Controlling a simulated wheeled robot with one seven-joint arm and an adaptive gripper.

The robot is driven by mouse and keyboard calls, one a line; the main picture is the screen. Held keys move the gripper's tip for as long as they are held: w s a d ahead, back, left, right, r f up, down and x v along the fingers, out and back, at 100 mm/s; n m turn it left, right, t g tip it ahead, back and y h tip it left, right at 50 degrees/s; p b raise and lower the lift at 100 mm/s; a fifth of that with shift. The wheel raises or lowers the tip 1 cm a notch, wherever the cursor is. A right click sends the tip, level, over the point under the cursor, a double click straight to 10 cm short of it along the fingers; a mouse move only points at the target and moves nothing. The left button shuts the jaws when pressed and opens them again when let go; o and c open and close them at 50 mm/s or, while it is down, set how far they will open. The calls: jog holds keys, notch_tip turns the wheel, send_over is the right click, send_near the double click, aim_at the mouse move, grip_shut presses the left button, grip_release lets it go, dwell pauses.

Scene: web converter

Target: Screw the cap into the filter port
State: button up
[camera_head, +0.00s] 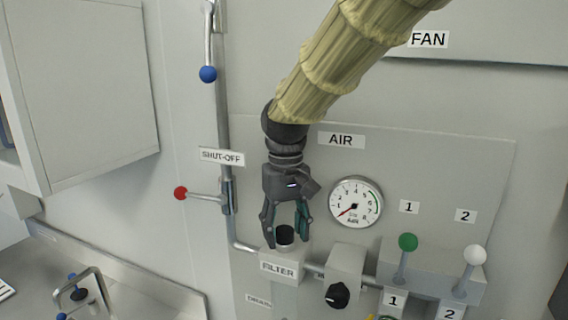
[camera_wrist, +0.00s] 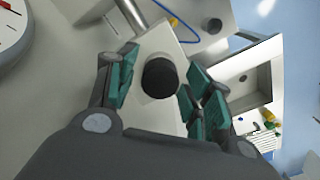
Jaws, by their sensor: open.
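The black round cap (camera_head: 285,235) sits on top of the filter block (camera_head: 284,267), which carries the FILTER label. In the wrist view the cap (camera_wrist: 160,77) lies between my fingers, on the block's pale top face (camera_wrist: 150,112). My gripper (camera_head: 286,226) points down with its fingers on either side of the cap. In the wrist view my gripper (camera_wrist: 158,88) is open, with gaps between the teal pads and the cap. The port is hidden under the cap, so how far the cap is screwed in cannot be told.
A pressure gauge (camera_head: 355,202) is close on the right of my gripper. A regulator with a black knob (camera_head: 337,295) stands right of the filter. The red-knobbed shut-off lever (camera_head: 181,193) is at left; green (camera_head: 408,242) and white (camera_head: 475,255) knobbed levers are at right.

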jog(key=shift+d+n, duration=0.1)
jog(key=shift+n, duration=0.3)
jog(key=shift+a, duration=0.2)
jog(key=shift+n, duration=0.6)
jog(key=n, duration=0.2)
jog(key=shift+w+d+n, duration=0.1)
jog(key=shift+d+n, duration=0.1)
jog(key=shift+n, duration=0.1)
jog(key=shift+a, duration=0.15)
